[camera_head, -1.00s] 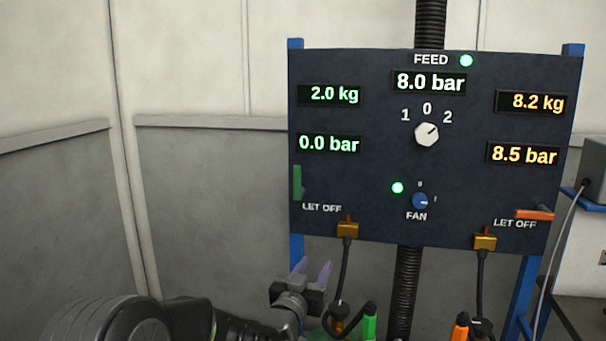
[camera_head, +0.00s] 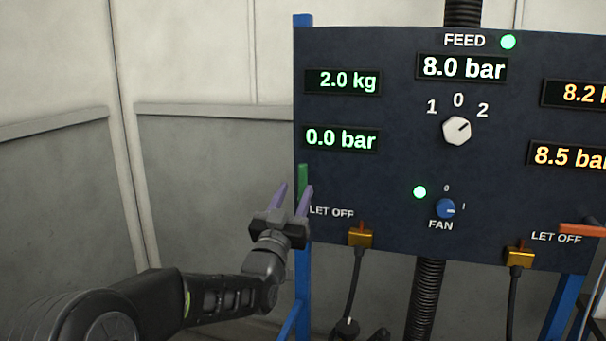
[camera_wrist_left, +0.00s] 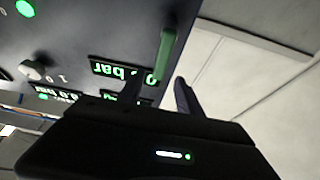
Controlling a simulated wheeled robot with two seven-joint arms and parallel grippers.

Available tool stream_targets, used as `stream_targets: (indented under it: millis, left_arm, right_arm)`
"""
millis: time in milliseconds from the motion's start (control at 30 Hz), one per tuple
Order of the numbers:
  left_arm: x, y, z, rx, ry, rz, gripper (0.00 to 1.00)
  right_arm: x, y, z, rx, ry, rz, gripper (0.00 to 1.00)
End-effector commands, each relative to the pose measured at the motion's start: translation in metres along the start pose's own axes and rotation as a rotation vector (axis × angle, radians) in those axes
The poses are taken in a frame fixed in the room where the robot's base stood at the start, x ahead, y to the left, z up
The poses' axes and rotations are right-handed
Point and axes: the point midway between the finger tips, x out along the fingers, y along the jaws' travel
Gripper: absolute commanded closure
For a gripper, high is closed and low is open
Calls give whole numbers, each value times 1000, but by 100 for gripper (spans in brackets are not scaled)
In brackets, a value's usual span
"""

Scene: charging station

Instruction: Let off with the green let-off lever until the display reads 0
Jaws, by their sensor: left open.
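The green let-off lever (camera_head: 303,181) stands upright at the left edge of the dark panel. The green display beside it (camera_head: 341,139) reads 0.0 bar. My left gripper (camera_head: 292,200) is open in front of the lever's lower part, and its fingers partly cover it. In the left wrist view the lever (camera_wrist_left: 167,53) shows just beyond the two dark fingers (camera_wrist_left: 160,90). I cannot tell whether a finger touches it. My right gripper is in no view.
The panel (camera_head: 390,190) also carries a 2.0 kg display (camera_head: 343,81), an 8.0 bar feed display (camera_head: 462,67), a white selector knob (camera_head: 457,130) and a blue fan knob (camera_head: 446,209). An orange lever (camera_head: 582,230) lies horizontal at right. The wall area left of the panel is free.

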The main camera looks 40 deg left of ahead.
Motion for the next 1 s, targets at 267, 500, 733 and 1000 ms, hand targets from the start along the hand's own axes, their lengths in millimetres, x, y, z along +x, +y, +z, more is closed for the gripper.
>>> stream_targets:
  millis: [267,500,733,1000]
  left_arm:
    - [41,1,-2,3,0,2,58]
    - [68,0,-1,2,1,1,58]
    - [70,0,0,0,0,1,58]
    - [70,0,0,1,0,1,74]
  right_arm:
    - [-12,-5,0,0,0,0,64]
    - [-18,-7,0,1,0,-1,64]
    - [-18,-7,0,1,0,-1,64]
    - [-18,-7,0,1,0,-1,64]
